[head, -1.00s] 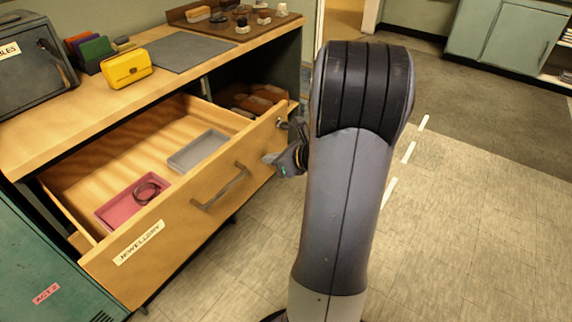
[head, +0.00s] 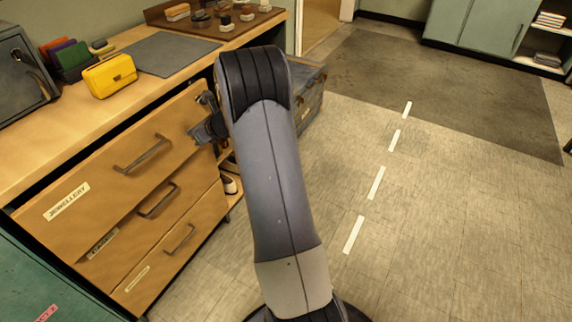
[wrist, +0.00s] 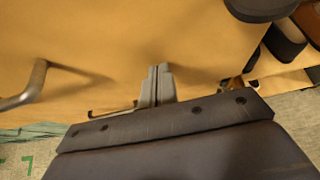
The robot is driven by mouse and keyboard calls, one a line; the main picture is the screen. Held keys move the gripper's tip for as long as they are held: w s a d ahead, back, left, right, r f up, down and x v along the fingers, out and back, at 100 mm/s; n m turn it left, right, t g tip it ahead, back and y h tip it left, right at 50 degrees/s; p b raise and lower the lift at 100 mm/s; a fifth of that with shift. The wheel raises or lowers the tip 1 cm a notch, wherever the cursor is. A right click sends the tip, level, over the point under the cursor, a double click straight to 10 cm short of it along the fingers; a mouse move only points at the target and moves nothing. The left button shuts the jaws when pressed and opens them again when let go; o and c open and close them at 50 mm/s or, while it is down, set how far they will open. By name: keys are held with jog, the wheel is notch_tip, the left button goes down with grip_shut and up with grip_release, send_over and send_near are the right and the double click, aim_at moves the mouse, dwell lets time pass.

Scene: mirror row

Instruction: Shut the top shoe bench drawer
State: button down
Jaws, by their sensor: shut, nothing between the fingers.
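The top drawer (head: 110,170) of the shoe bench has a wooden front with a "JEWELLERY" label and a dark bar handle (head: 143,153). Its front sits at or close to the bench body, and its inside is hidden. I cannot tell whether a thin gap remains. My gripper (head: 197,132) is at the right end of the drawer front, right of the handle. In the wrist view my gripper (wrist: 157,72) is shut and empty, its fingertips against or very near the wooden front (wrist: 110,40). The handle (wrist: 35,85) shows at the left there.
Two lower drawers (head: 165,245) with handles are beneath, apparently shut. The bench top holds a yellow bag (head: 110,76), a grey mat (head: 165,53) and a dark box (head: 20,75). Shoes (head: 229,180) sit in the open shelf on the right. The floor (head: 450,210) at right is clear.

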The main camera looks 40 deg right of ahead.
aim_at(186, 124)
jog(key=w, duration=0.2)
jog(key=w+a+p, duration=0.1)
jog(key=w, duration=0.1)
jog(key=shift+a, duration=0.2)
jog(key=shift+w+r, duration=0.1)
jog(key=shift+r, duration=0.15)
